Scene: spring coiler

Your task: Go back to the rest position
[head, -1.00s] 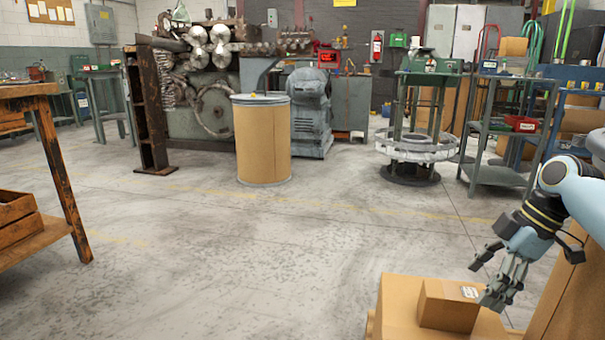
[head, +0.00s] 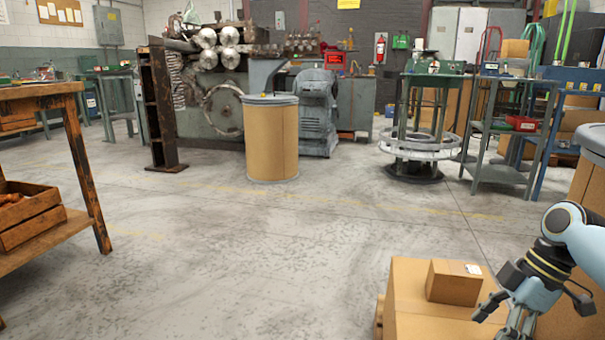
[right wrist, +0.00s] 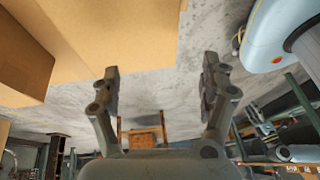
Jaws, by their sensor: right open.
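My right gripper (head: 500,312) is at the lower right of the head view, beside a small cardboard box (head: 453,282). That box rests on a larger cardboard box (head: 420,312). In the right wrist view the two fingers of the right gripper (right wrist: 160,92) stand wide apart with nothing between them. Cardboard surfaces (right wrist: 110,40) fill the upper left of that view. My left gripper is not in either view.
A tall cardboard drum (head: 272,140) stands mid-floor before the coiling machine (head: 222,110). A wooden table (head: 85,165) with a crate (head: 30,215) is at left. A green-grey shelf cart (head: 505,130) is at right. The floor between is clear.

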